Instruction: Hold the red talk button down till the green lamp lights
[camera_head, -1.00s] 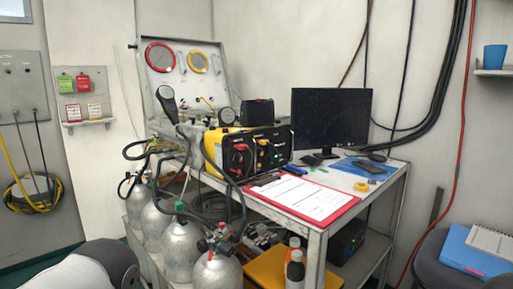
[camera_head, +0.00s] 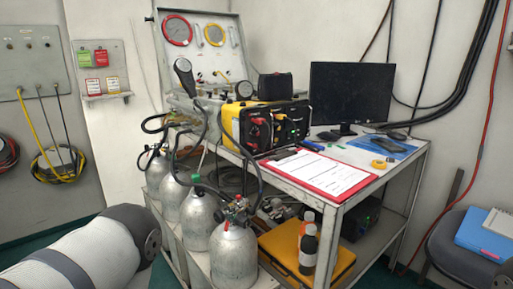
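A yellow and black box (camera_head: 233,120) stands on the bench top, with its dark front panel facing me. Red parts (camera_head: 257,132) show on the left of that panel; I cannot tell whether one is the talk button. A small green spot (camera_head: 294,133) shows on the right of the panel, too small to tell whether it is a lit lamp. One of my arm links shows large at the lower left, far from the box. Neither of my grippers is in view.
A red clipboard (camera_head: 347,194) with paper lies at the bench's front edge, before a dark monitor (camera_head: 351,92). Silver gas cylinders (camera_head: 232,253) with hoses stand left of the bench. An open gauge case (camera_head: 197,62) is behind. A chair (camera_head: 452,252) stands at right.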

